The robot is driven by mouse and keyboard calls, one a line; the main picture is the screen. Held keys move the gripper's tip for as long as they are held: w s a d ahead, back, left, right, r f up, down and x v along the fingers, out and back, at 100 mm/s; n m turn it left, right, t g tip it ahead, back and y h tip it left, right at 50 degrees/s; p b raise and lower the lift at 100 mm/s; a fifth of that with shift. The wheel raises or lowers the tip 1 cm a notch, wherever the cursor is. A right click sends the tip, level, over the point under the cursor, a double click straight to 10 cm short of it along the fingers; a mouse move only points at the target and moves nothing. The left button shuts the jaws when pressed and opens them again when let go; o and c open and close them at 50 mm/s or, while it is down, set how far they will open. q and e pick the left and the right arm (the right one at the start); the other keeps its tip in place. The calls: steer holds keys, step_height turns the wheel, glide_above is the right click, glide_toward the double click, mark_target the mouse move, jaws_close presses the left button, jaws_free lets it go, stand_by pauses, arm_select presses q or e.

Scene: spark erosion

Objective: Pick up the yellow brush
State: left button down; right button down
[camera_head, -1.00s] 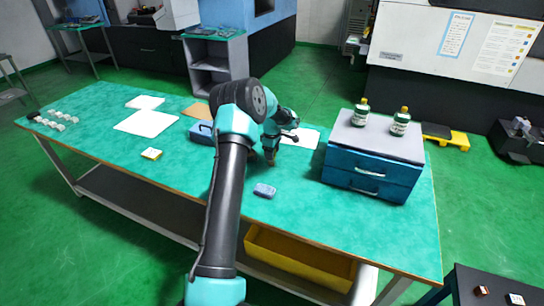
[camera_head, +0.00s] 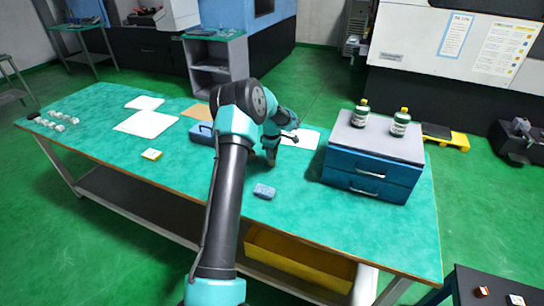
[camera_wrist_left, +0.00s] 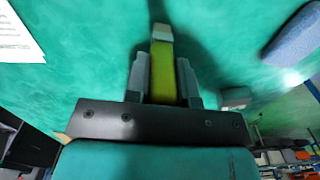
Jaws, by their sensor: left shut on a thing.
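The yellow brush (camera_wrist_left: 163,72) shows in the left wrist view, with a yellow body and a pale block-like end pointing away from the wrist. My left gripper (camera_wrist_left: 162,65) is shut on it, with one grey finger along each side. A dark shadow lies on the green surface beyond the brush. In the head view my left gripper (camera_head: 270,158) points down over the middle of the green table, and the brush is hidden or too small to make out there. I cannot tell how high it is held. My right gripper is not in view.
A blue block (camera_head: 264,191) lies in front of the gripper on the green table (camera_head: 100,135). A blue drawer unit (camera_head: 370,165) with two bottles stands at the right.

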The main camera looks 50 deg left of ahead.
arm_select(q)
steer(key=shift+r, duration=0.1)
steer(key=shift+r, duration=1.55)
steer(key=shift+s+d+r, duration=0.1)
steer(key=shift+d+r, duration=0.05)
steer(key=shift+d, duration=0.05)
steer(key=s+d, duration=0.3)
steer(key=d, duration=0.1)
steer(key=s+d+r, duration=0.1)
steer(key=s+d, duration=0.2)
steer(key=s, duration=0.1)
steer(key=s+d, duration=0.3)
steer(key=d, duration=0.1)
steer(key=shift+s+d+r, duration=0.2)
steer(key=shift+d, duration=0.1)
steer(key=shift+d, duration=0.1)
